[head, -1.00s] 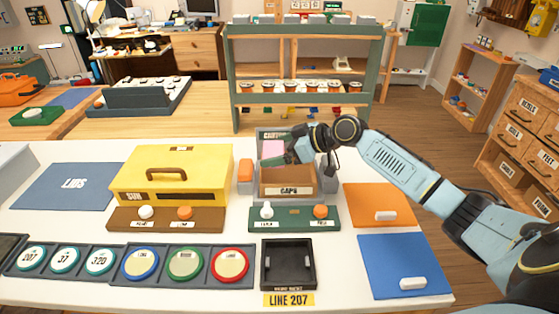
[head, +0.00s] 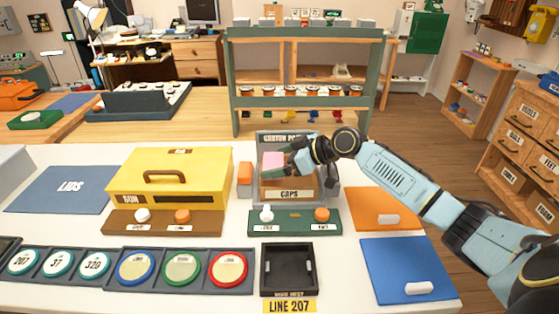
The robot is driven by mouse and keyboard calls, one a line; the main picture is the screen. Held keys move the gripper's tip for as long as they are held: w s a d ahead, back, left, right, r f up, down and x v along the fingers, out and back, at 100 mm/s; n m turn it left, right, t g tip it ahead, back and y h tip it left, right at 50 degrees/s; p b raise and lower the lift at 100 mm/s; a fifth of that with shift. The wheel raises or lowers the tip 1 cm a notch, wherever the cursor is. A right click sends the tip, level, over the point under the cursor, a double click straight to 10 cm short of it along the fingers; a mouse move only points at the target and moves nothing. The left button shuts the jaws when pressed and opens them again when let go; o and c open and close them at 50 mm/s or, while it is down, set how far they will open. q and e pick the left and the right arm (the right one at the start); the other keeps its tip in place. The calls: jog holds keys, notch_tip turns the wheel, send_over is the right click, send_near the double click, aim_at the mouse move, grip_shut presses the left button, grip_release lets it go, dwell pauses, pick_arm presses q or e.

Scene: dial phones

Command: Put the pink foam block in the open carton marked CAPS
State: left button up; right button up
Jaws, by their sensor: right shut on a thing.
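The pink foam block (head: 273,161) is in my right gripper (head: 287,166), which is shut on it. The block is over the back left part of the open carton marked CAPS (head: 289,194). Its lower part is hard to make out, so I cannot tell if it touches the carton. The carton stands in a grey stand labelled CARTON (head: 283,137), behind a green panel with a white and an orange knob (head: 294,222). My left gripper is not in view.
A yellow box marked SUN (head: 170,180) stands left of the carton, with an orange block (head: 245,173) between them. Orange (head: 375,205) and blue (head: 405,265) panels lie to the right. A black tray (head: 288,270) sits in front.

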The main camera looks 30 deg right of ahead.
jog(key=o, duration=0.6)
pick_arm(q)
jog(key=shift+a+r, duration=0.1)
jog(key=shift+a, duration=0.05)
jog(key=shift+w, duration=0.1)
pick_arm(e)
jog(key=shift+r, duration=0.1)
jog(key=shift+r, duration=0.15)
jog(key=shift+s+d+r+p, duration=0.25)
jog(key=shift+r+p, duration=0.4)
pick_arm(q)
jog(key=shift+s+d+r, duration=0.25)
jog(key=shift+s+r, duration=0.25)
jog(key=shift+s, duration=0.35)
pick_arm(e)
jog(key=v, duration=1.1)
jog(key=shift+s, duration=0.15)
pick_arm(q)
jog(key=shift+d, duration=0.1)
